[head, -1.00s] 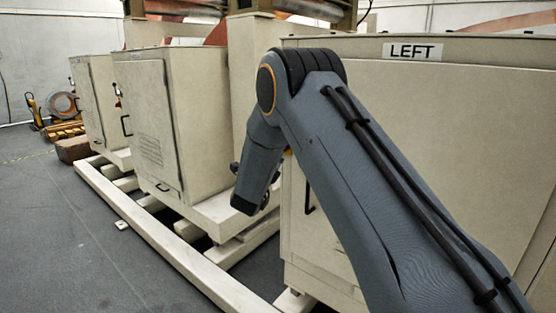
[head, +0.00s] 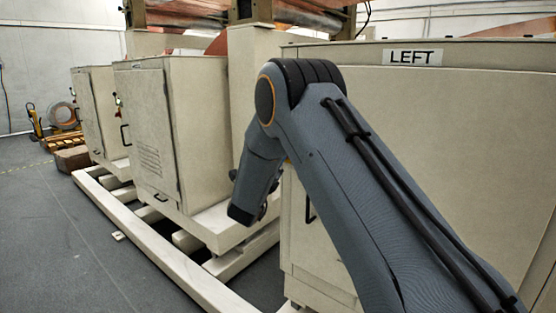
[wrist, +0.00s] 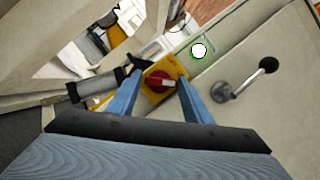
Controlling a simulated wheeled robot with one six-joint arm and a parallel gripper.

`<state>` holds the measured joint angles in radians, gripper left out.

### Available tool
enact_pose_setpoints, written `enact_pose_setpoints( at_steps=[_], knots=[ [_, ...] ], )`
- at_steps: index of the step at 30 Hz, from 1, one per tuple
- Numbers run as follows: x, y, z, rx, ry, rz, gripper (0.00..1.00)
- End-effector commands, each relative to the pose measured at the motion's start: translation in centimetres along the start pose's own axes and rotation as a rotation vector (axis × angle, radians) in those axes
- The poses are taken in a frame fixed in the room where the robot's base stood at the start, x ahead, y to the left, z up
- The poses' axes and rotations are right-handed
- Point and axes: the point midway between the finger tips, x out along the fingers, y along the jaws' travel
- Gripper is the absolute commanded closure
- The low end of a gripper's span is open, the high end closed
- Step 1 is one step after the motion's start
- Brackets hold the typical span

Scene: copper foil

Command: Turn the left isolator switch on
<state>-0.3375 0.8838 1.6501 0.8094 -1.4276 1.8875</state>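The isolator switch is a red rotary knob (wrist: 160,82) on a yellow plate (wrist: 181,69), on a cream cabinet face in the wrist view. My gripper (wrist: 160,77) is open, with its two blue fingers on either side of the knob. I cannot tell whether the fingers touch it. In the head view, a cream cabinet (head: 450,130) bears a white LEFT label (head: 412,57). My arm hides the switch and most of the gripper there.
A lever with a black ball end (wrist: 245,80) sticks out right of the switch. A white round lamp (wrist: 199,50) sits on a green plate beyond it. More cream cabinets (head: 145,125) stand to the left on a pale rail (head: 165,240).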

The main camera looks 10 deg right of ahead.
Motion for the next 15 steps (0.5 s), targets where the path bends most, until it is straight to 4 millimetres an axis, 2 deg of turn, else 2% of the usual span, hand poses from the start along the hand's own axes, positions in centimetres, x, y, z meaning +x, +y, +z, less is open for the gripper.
enact_pose_setpoints(
  at_steps=[7, 15],
  knots=[
    [-0.6, 0.0, 0.1, 0.000, -0.001, 0.001, 0.55],
    [-4.8, 0.1, 0.1, 0.000, -0.002, 0.002, 0.55]
  ],
)
